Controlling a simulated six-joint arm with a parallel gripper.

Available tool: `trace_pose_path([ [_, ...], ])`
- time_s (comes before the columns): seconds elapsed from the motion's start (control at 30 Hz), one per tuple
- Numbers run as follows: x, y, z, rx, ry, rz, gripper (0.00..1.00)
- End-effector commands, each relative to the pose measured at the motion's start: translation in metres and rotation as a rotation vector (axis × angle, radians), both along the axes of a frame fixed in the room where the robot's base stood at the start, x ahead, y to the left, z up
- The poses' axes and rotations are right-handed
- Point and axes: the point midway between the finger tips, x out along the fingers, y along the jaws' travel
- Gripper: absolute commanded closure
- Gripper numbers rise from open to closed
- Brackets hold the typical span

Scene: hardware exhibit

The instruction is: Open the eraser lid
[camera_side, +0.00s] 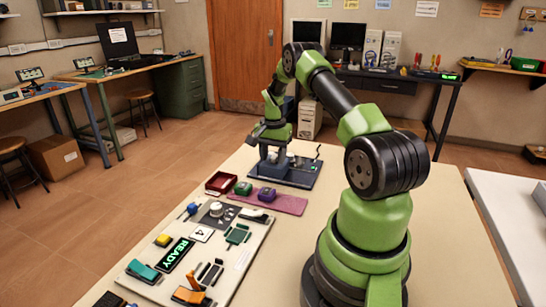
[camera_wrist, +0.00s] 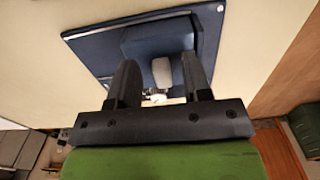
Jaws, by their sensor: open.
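A blue-grey boxy unit (camera_side: 272,167) stands on a dark blue base plate (camera_side: 297,180) at the far end of the table; I take it to be the eraser. The base plate (camera_wrist: 88,42) and the unit (camera_wrist: 140,40) also show in the wrist view. A pale grey rounded piece (camera_wrist: 162,72) sticks out from the unit, perhaps the lid's handle. My gripper (camera_wrist: 155,80) is open, with one finger on each side of this piece and visible gaps. I cannot tell whether the lid is shut; my arm partly hides the unit in the side view.
A red tray (camera_side: 221,182), a green block (camera_side: 243,188) and a purple block (camera_side: 267,194) lie nearby, the blocks on a pink mat (camera_side: 290,205). A pale board (camera_side: 237,262) with several parts and a READY display (camera_side: 176,255) fills the near left. Bare table lies right of the board.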

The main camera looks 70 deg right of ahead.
Motion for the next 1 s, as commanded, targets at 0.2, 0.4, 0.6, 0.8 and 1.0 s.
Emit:
trace_pose_path([
  [0.2, 0.0, 0.0, -0.006, -0.001, -0.001, 0.0, 0.55],
  [0.4, 0.0, 0.0, -0.006, -0.001, -0.001, 0.0, 0.67],
  [0.6, 0.0, 0.0, -0.006, -0.001, -0.001, 0.0, 1.0],
  [0.8, -0.006, -0.001, -0.005, 0.0, 0.0, -0.001, 1.0],
  [1.0, -0.039, -0.001, -0.005, 0.0, 0.001, -0.004, 1.0],
])
